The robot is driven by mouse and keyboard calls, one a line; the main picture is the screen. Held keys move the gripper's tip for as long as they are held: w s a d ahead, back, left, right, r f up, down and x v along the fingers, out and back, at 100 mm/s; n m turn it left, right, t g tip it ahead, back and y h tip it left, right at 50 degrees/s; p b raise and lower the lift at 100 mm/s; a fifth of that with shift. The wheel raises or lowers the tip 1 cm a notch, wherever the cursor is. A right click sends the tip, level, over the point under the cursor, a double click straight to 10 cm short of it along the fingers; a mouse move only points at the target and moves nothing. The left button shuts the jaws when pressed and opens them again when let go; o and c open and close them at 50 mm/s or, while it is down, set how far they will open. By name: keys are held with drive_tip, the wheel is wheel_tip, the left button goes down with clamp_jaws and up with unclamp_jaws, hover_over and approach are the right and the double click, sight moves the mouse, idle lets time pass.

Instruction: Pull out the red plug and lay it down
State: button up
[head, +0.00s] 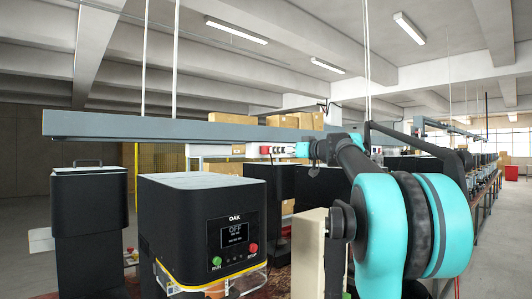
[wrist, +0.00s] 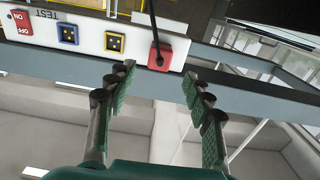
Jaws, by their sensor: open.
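The red plug (wrist: 160,56) sits at the right end of a white socket panel (wrist: 85,38) in the wrist view, with a black cable running up from it. My gripper (wrist: 158,80) is open and empty. Its green-padded fingers point at the panel, and the plug shows beyond the tips, roughly between them; no contact shows. In the head view my gripper (head: 316,150) is small, at the right of the panel below the grey beam. Which red spot there is the plug is hard to tell.
The panel also has a blue socket (wrist: 68,34), a yellow socket (wrist: 115,44) and a red switch (wrist: 20,20). A grey beam (head: 180,127) runs above several black machines. An OAK machine (head: 205,235) stands front left.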

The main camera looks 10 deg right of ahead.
sight(268, 150)
drive_tip(key=shift+x, duration=4.3)
drive_tip(key=shift+c, duration=0.4)
clamp_jaws()
drive_tip(key=shift+s+d, duration=0.1)
drive_tip(key=v, duration=0.5)
drive_tip(key=shift+s+d, duration=0.2)
drive_tip(key=shift+s, duration=0.15)
